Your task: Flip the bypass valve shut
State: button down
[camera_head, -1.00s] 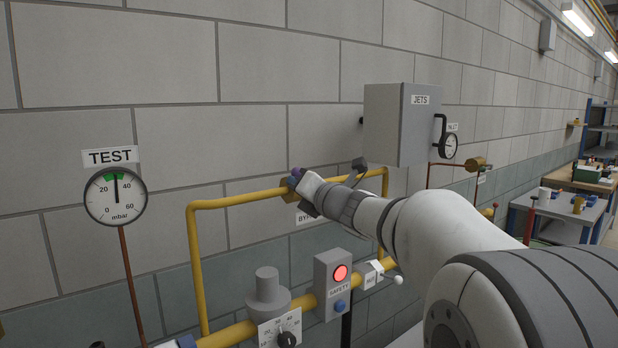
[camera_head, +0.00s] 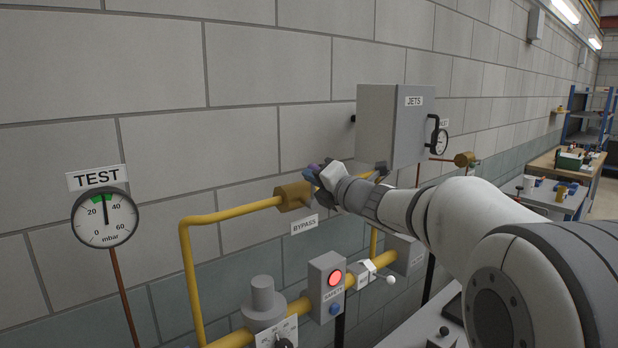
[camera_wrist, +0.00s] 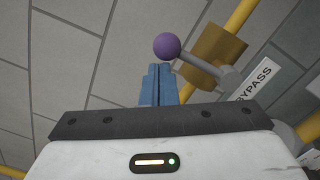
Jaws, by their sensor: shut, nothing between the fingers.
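The bypass valve's brass body (camera_head: 293,196) sits in the yellow pipe, above a BYPASS label (camera_head: 304,225). In the wrist view the brass body (camera_wrist: 215,54) shows with a grey lever (camera_wrist: 200,66) crossing in front of it, ending in a purple ball knob (camera_wrist: 167,46). My gripper (camera_wrist: 159,68) has its two blue fingers together with nothing between them. Its tips are right beside the knob; I cannot tell whether they touch it. In the head view my gripper (camera_head: 316,174) is just right of the brass body, and the lever is mostly hidden.
A grey JETS box (camera_head: 388,128) is on the wall just above my wrist. Below are a SAFETY box (camera_head: 326,287) with a red light and a grey regulator (camera_head: 263,303). A TEST gauge (camera_head: 105,218) hangs at left, reading near 30.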

dwell(0.6)
jog(key=shift+s, duration=0.1)
jog(key=s+d+b, duration=0.2)
jog(key=s+b, duration=0.2)
jog(key=s, duration=0.7)
jog(key=shift+d+f, duration=0.4)
jog(key=shift+s, duration=0.15)
